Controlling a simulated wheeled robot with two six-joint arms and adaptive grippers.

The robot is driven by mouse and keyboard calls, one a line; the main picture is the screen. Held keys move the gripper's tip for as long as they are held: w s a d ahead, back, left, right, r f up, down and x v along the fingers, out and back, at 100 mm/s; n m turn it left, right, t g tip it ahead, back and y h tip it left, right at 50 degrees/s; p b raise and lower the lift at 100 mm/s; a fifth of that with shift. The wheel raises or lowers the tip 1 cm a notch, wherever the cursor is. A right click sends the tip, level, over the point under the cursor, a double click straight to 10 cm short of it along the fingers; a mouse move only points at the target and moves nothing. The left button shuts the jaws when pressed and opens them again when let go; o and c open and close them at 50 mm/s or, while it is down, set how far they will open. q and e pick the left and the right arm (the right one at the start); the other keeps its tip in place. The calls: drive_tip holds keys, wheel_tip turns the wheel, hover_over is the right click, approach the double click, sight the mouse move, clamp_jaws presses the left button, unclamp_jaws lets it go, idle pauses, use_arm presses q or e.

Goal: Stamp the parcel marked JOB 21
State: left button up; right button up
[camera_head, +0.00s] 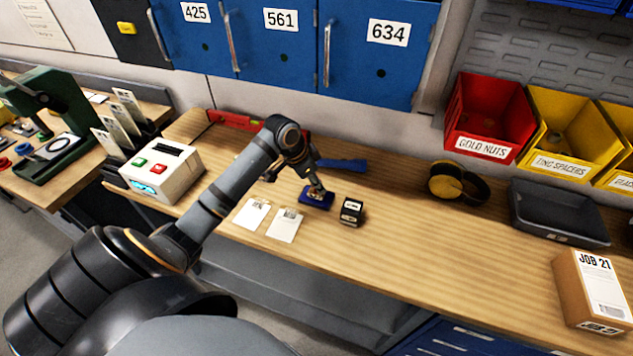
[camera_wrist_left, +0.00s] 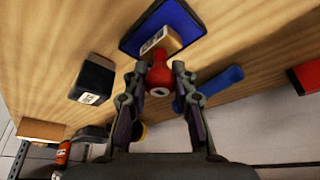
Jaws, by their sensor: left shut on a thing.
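The parcel marked JOB 21 (camera_head: 570,291) is a brown box with a white label, standing at the bench's right end. My left gripper (camera_head: 318,187) is over the blue ink pad (camera_head: 314,203) mid-bench. In the left wrist view the gripper (camera_wrist_left: 160,82) is shut on the red handle of a stamp (camera_wrist_left: 160,72). The stamp's pale block lies over the blue pad (camera_wrist_left: 183,20); I cannot tell whether they touch. A black block with a white label (camera_head: 351,211) stands just right of the pad, apart from it. My right gripper is not in view.
White cards (camera_head: 285,225) lie left of the pad. A blue-handled tool (camera_head: 345,165) lies behind it. Ear defenders (camera_head: 447,188) and a dark tray (camera_head: 560,214) stand toward the right, below red and yellow bins (camera_head: 485,117). The bench front between block and parcel is clear.

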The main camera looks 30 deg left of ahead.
use_arm(q)
drive_tip(key=shift+s+f+p, duration=0.1)
drive_tip(key=shift+p, duration=0.25)
idle(0.8)
idle(0.4)
wheel_tip(320, 180, up, 7)
drive_tip(key=p, duration=0.8)
